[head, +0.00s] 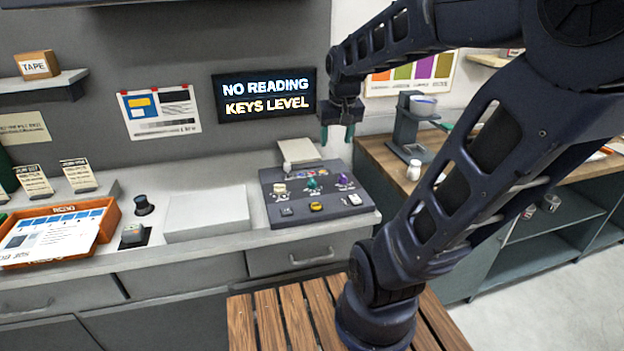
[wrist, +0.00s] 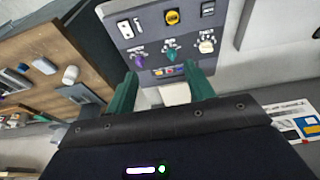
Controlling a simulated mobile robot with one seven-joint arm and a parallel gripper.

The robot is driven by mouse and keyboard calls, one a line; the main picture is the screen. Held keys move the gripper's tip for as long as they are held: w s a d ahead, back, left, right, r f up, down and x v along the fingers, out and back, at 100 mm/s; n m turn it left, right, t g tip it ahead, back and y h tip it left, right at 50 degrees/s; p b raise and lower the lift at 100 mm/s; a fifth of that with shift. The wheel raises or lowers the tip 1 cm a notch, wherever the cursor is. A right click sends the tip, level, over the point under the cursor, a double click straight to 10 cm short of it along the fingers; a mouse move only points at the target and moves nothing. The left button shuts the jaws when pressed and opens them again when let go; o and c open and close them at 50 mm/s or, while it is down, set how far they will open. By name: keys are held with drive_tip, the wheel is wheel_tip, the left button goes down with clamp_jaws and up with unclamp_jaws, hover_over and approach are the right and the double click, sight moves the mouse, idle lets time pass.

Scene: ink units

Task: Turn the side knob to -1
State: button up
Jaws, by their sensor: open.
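The dark control panel (head: 318,217) sits on the counter. It has a row of three knobs: a cream knob (head: 280,189), a teal knob (head: 312,184) and a purple knob (head: 343,179). Their labels are too small to read, so I cannot tell which is the side knob. The wrist view shows the row reversed: purple knob (wrist: 139,60), teal knob (wrist: 170,53), cream knob (wrist: 206,46). My gripper (head: 338,133) is open and empty above the panel's back edge, apart from all knobs. Its green fingers (wrist: 163,82) point toward the row.
The panel front has a dark key (head: 287,212), yellow button (head: 317,206) and white switch (head: 354,199). A wall screen (head: 264,95) reads "NO READING, KEYS LEVEL". A pale pad (head: 205,213) lies between.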

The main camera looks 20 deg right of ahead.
drive_tip(key=w+f+g, duration=0.2)
drive_tip(key=w+f, duration=0.3)
drive_tip(key=w, duration=0.4)
drive_tip(key=g, duration=0.1)
hover_over(312, 180)
wheel_tip(312, 180, down, 8)
drive_tip(key=shift+w+f, duration=0.1)
drive_tip(key=shift+f, duration=5.5)
drive_tip(key=c, duration=1)
